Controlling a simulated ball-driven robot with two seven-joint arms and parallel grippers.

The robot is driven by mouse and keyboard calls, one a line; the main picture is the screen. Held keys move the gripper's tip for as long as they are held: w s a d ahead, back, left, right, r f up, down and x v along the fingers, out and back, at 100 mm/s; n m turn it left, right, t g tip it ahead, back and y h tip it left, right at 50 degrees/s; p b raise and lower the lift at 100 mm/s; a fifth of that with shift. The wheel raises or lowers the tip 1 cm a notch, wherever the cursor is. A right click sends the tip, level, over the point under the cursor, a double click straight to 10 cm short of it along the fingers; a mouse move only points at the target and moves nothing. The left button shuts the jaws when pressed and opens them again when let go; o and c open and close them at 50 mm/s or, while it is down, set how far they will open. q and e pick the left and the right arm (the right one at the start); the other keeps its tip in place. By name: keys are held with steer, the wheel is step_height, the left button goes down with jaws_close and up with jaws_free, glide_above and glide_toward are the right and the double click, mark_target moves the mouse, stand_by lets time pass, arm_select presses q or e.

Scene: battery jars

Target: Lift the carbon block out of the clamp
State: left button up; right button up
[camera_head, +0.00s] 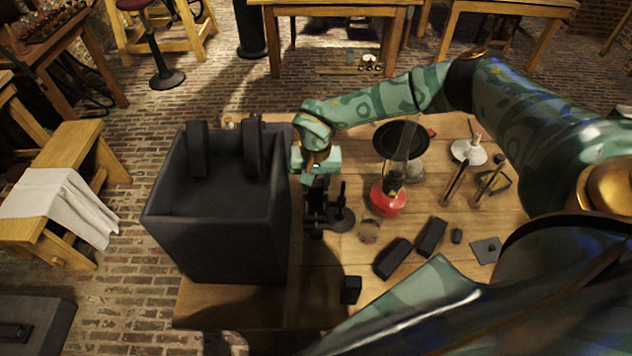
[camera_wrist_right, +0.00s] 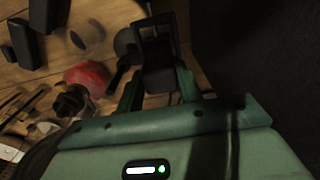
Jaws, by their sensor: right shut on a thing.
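My right gripper (camera_head: 316,182) reaches down beside the tall black box, over the dark clamp (camera_head: 316,222) on the wooden table. In the right wrist view its two fingers (camera_wrist_right: 158,92) are shut on a dark block, which I take as the carbon block (camera_wrist_right: 158,77). Just beyond the block is the clamp's open dark frame (camera_wrist_right: 156,38). The block's lower part and its contact with the clamp are hard to make out, dark on dark. My left gripper is in neither view.
The tall black box (camera_head: 215,240) stands close left of my gripper. To the right are a red-based lamp (camera_head: 388,201), a dark round dish (camera_head: 400,137), a glass (camera_head: 369,232) and loose dark blocks (camera_head: 431,237). A small dark cube (camera_head: 351,290) lies near the front.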

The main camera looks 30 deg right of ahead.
steer(key=shift+r+p, duration=2.95)
steer(key=shift+r, duration=0.65)
steer(key=shift+a, duration=0.1)
